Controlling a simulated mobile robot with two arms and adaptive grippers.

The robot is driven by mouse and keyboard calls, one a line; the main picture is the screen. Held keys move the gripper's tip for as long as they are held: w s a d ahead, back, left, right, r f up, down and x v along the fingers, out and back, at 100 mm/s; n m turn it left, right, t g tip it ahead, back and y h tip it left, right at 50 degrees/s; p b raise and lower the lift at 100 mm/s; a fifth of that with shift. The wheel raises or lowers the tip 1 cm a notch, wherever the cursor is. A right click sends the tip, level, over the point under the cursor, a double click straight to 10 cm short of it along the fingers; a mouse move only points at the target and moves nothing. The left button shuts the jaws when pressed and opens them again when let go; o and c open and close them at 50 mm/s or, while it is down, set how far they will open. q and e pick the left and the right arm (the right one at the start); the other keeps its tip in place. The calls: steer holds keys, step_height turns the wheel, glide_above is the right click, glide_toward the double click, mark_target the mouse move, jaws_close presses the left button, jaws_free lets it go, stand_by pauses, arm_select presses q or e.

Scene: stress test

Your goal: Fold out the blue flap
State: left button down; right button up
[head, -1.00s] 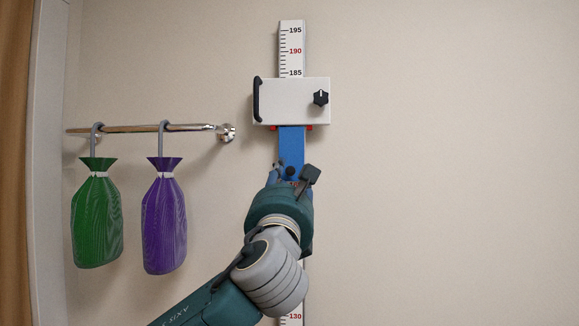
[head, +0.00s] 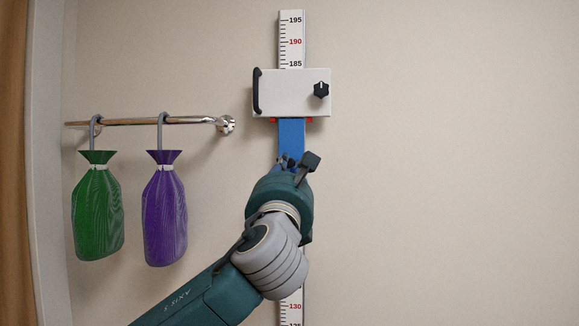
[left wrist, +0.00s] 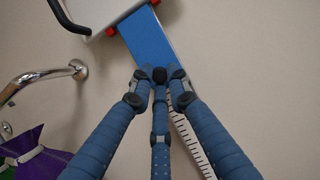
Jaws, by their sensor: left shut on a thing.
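The blue flap (head: 291,136) hangs from red hinges (head: 273,120) under the white headpiece box (head: 280,92), flat or nearly flat along the measuring rod (head: 291,40). My left gripper (head: 288,162) is at the flap's lower end, and its hand hides that end in the head view. In the left wrist view the flap (left wrist: 147,42) runs down to the three fingertips (left wrist: 158,74), which are closed together on its lower end. How deep the grip is cannot be told. My right gripper is in neither view.
The headpiece carries a black handle (head: 257,91) and a black knob (head: 321,90). A chrome rail (head: 150,123) at the left holds a green bag (head: 97,215) and a purple bag (head: 164,215). The wall right of the rod is clear.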

arm_select(q)
steer(key=s+r+g+p, duration=0.4)
steer(key=g+p, duration=0.2)
steer(key=shift+s+r+g+p, duration=0.15)
steer(key=shift+s+g+p, duration=0.2)
steer(key=shift+g+p, duration=0.05)
stand_by(0.5)
